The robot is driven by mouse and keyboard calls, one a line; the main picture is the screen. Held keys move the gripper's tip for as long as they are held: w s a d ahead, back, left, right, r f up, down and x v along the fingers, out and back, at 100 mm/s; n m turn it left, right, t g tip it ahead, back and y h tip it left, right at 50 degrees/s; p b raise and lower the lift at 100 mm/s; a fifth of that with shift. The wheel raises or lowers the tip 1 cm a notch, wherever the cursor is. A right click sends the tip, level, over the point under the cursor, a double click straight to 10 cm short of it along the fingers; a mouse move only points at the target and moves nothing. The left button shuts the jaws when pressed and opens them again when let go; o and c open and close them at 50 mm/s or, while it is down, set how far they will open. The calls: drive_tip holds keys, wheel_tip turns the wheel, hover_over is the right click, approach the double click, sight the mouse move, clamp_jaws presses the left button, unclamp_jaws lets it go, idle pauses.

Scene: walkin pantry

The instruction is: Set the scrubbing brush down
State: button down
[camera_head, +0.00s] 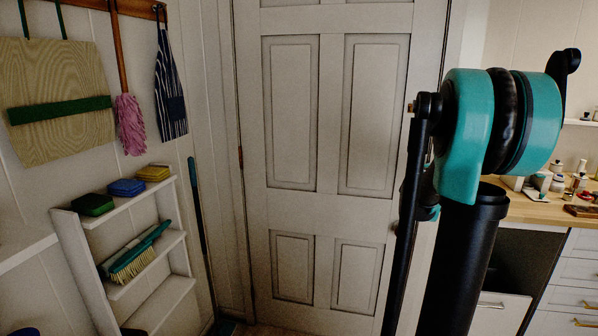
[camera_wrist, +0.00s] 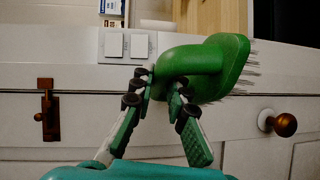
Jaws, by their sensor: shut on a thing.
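The scrubbing brush (camera_wrist: 223,66) is green with pale bristles and shows in the wrist view. My gripper (camera_wrist: 164,88) is shut on its rounded handle end. The brush head points to the upper right, with the bristles facing right. The brush is held off any surface that I can make out. In the head view my arm stands at the right, but the gripper and the held brush cannot be made out there.
In the wrist view a white front has a round knob (camera_wrist: 284,124) and a brown latch (camera_wrist: 45,110). In the head view a wooden counter (camera_head: 545,212) holds small jars. A ladder shelf (camera_head: 160,300) at left carries sponges and a green hand brush (camera_head: 138,252). A panelled door (camera_head: 335,115) is behind.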

drive_tip(key=w+a+f+n+t+y, duration=0.1)
drive_tip(key=w+a+f+n+y, duration=0.2)
drive_tip(key=a, duration=0.7)
drive_tip(key=w+a+f+n+t+y, duration=0.2)
drive_tip(key=w+a+f+n+y, duration=0.1)
drive_tip(key=a+f, duration=0.5)
drive_tip(key=w+a+f+n+t+y, duration=0.1)
drive_tip(key=w+a+f+y, duration=0.4)
drive_tip(key=a, duration=0.6)
drive_tip(key=shift+w+a+f+n, duration=0.3)
drive_tip(key=shift+w+n, duration=0.15)
drive_tip(key=shift+n, duration=0.45)
drive_tip(key=shift+w+a+y, duration=0.1)
drive_tip(key=shift+w+y, duration=0.05)
drive_tip(key=shift+y, duration=0.15)
